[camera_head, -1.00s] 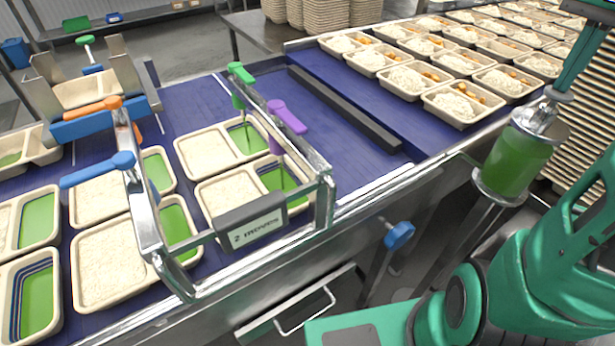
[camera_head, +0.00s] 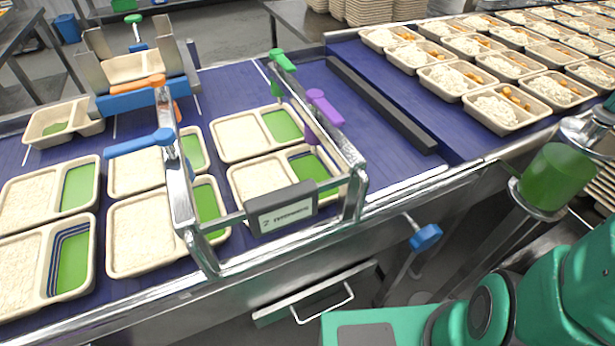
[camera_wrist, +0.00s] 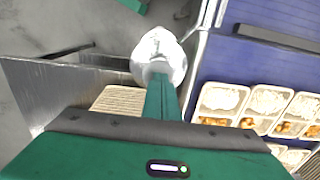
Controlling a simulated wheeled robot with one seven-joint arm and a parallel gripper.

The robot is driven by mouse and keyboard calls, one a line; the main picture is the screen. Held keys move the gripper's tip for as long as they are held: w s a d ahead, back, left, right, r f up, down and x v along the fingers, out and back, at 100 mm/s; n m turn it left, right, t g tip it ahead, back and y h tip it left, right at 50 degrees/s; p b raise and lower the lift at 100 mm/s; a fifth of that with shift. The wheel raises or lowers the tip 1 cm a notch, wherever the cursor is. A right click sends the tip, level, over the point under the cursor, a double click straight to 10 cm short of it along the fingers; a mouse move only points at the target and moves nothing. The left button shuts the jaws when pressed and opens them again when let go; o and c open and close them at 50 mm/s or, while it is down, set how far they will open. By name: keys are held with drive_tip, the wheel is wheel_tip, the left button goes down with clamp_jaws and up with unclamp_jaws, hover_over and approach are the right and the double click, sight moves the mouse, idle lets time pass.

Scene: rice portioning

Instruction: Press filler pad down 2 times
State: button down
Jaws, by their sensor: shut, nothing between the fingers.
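A shiny, rounded metal pad (camera_wrist: 158,52) shows in the wrist view, right in front of my fingertips. The likely same metal top (camera_head: 590,132) shows in the head view above a green see-through cylinder (camera_head: 556,176) at the right, beside the conveyor. I take it for the filler pad. My gripper (camera_wrist: 158,78) is shut and empty, its teal fingers reaching to the pad and overlapping its near edge. I cannot tell whether they touch or whether the pad is pressed down. In the head view my gripper is mostly cut off at the right edge.
Rice trays (camera_head: 132,236) stand on the blue conveyor (camera_head: 390,168) under a metal frame with a "2 moves" sign (camera_head: 282,210). Filled trays (camera_head: 505,110) stand in rows at the back right. A blue knob (camera_head: 425,237) sticks out at the conveyor's front side.

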drive_tip(key=shift+r, duration=1.5)
drive_tip(key=shift+r, duration=0.1)
drive_tip(key=shift+r, duration=2.95)
drive_tip(key=s+a+f+n, duration=0.2)
drive_tip(key=s+a+f, duration=0.2)
drive_tip(key=f, duration=0.4)
drive_tip(key=s+a+f+n, duration=0.2)
drive_tip(key=s+a+f, duration=0.3)
drive_tip(key=f, duration=0.3)
drive_tip(key=s+a+f+n, duration=0.3)
drive_tip(key=s+a+f, duration=0.2)
drive_tip(key=a+f, duration=0.2)
wheel_tip(320, 180, down, 2)
